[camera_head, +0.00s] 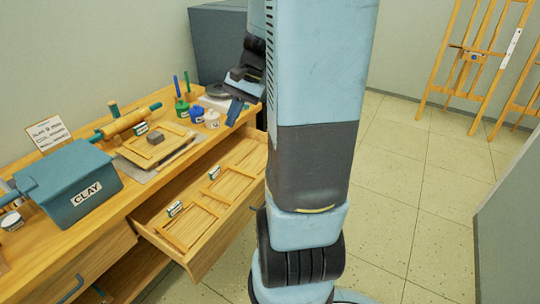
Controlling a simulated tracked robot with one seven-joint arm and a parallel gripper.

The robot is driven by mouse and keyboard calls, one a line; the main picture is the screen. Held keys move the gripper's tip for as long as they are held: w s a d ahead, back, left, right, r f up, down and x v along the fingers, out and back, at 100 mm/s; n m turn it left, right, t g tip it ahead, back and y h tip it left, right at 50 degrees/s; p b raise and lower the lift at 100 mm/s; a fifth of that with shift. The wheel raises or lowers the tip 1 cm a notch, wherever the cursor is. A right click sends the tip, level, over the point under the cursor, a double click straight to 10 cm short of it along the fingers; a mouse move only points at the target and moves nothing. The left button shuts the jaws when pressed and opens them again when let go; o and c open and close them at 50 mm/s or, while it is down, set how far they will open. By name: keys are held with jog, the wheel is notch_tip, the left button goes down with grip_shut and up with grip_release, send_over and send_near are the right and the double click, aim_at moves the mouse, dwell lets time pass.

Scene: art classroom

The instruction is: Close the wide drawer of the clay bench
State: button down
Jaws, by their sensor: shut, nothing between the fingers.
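The clay bench (105,225) is a wooden bench along the wall at left. Its wide drawer (228,236) stands pulled out toward the open floor. Flat wooden frames and small labelled pieces lie inside it. My gripper (236,112) is shut and empty, high near the far end of the drawer, by the bench top's edge. It looks apart from the drawer front. My blue arm hides the drawer's far right corner and part of its front.
On the bench top stand a blue CLAY box (72,190), a rolling pin (131,122), a wooden board (158,147) and small paint jars (197,115). Easels (475,60) stand at the back right. Tiled floor (405,190) is clear right of my arm. A grey panel edges the far right.

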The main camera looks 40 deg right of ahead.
jog(key=w+d+f+m+t+y, duration=0.2)
jog(key=d+f+m+t+y, duration=0.4)
jog(key=d+f+m, duration=0.85)
jog(key=s+d+f+m+t+h, duration=0.3)
jog(key=s+d+f+m+t, duration=0.15)
jog(key=d+f, duration=0.55)
jog(key=s+d+f+m+t+h, duration=0.3)
jog(key=s+d+f+m+t, duration=0.25)
jog(key=f, duration=0.55)
jog(key=w+a+n, duration=0.1)
jog(key=w+a, duration=0.2)
jog(key=w, duration=1)
jog(key=shift+w+n, duration=0.15)
jog(key=shift+n, duration=0.2)
jog(key=shift+a+f, duration=0.1)
